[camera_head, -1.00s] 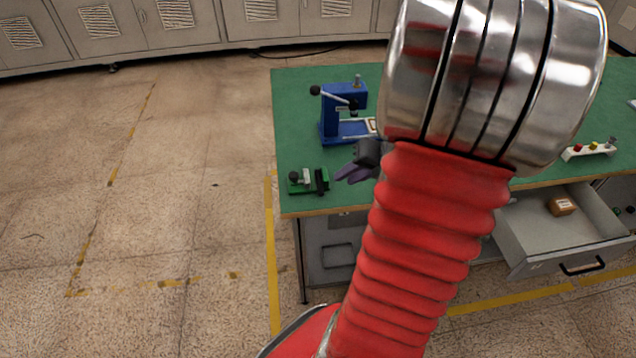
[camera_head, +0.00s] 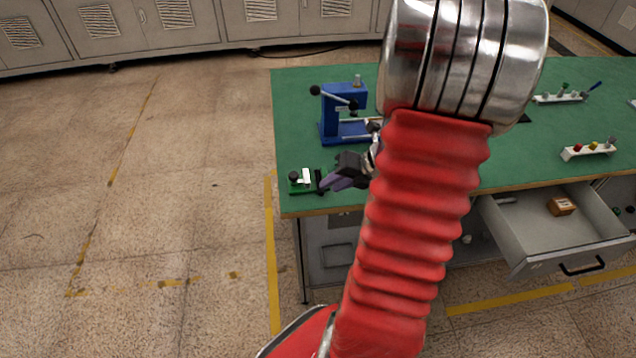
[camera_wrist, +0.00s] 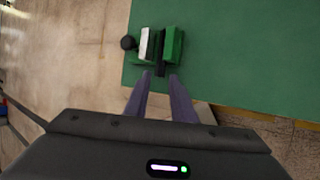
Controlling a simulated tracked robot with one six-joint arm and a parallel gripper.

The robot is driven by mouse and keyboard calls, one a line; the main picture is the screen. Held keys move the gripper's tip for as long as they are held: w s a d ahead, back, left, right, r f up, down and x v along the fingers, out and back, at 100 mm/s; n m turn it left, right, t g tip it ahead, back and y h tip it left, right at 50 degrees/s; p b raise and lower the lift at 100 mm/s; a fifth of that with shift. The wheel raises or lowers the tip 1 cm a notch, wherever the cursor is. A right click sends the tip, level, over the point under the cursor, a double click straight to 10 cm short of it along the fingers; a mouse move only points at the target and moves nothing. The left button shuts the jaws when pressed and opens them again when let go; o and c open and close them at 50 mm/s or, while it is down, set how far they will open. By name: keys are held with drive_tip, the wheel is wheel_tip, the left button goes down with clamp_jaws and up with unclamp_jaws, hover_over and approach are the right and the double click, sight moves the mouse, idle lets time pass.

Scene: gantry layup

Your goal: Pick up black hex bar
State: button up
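The black hex bar (camera_wrist: 160,67) shows in the wrist view as a short dark piece in a small green fixture (camera_wrist: 172,46), beside a pale block. Its near end points toward my gripper (camera_wrist: 160,77). My gripper has two purple-grey fingers, spread apart with a gap between them. The fingertips are close to the bar's near end, one to each side of it. I cannot tell whether they touch it. In the head view my gripper (camera_head: 328,184) is right beside the green fixture (camera_head: 296,187) and partly covers the bar.
The fixture stands near the front left corner of the green table (camera_head: 400,200). A blue press (camera_head: 342,110) stands behind my gripper. A white rack (camera_head: 588,150) stands at the right. An open drawer (camera_head: 560,235) with a small brown box (camera_head: 562,205) juts out below.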

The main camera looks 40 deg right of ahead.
drive_tip(key=shift+x, duration=2)
drive_tip(key=shift+c, duration=0.6)
clamp_jaws()
